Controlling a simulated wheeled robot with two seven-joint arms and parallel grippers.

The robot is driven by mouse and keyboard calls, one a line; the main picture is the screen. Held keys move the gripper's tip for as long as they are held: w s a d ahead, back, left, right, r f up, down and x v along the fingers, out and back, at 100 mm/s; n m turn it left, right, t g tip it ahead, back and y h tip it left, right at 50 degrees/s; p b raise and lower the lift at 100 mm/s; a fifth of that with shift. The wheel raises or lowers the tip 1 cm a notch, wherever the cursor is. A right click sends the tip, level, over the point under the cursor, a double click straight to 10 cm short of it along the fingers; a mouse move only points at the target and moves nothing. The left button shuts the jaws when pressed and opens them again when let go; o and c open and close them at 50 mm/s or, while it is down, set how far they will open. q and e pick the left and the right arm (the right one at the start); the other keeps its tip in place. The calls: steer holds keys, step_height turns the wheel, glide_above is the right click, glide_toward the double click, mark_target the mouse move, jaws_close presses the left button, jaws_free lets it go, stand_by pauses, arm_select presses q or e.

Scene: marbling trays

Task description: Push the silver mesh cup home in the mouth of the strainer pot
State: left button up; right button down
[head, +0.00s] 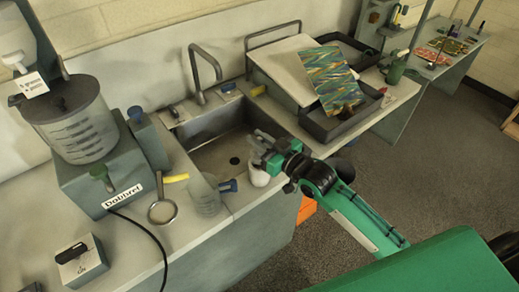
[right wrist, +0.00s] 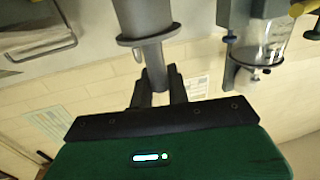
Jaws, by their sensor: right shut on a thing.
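My right gripper (head: 262,142) reaches in from the right over the front right corner of the sink. In the right wrist view its fingers (right wrist: 157,82) are shut on the narrow grey stem (right wrist: 152,62) of a round, rimmed grey piece (right wrist: 146,18), which I take for the silver mesh cup. This view is upside down, so the piece hangs below the fingers. In the head view a pale rounded vessel (head: 258,173) shows just under the gripper, perhaps the strainer pot. The gripper partly hides it, and I cannot tell how the cup sits in its mouth. My left gripper is out of view.
The sink (head: 218,150) has a tall tap (head: 203,70) behind it. A dark tray (head: 335,118) with a marbled sheet (head: 331,78) lies right. An orange crate (head: 306,209) is below.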

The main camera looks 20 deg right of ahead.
steer(key=shift+p, duration=0.75)
stand_by(1.2)
steer(key=shift+f+b, duration=1.2)
steer(key=shift+f, duration=0.85)
steer(key=c, duration=1.3)
jaws_free()
steer(key=shift+b+v, duration=1.75)
steer(key=shift+v, duration=5.15)
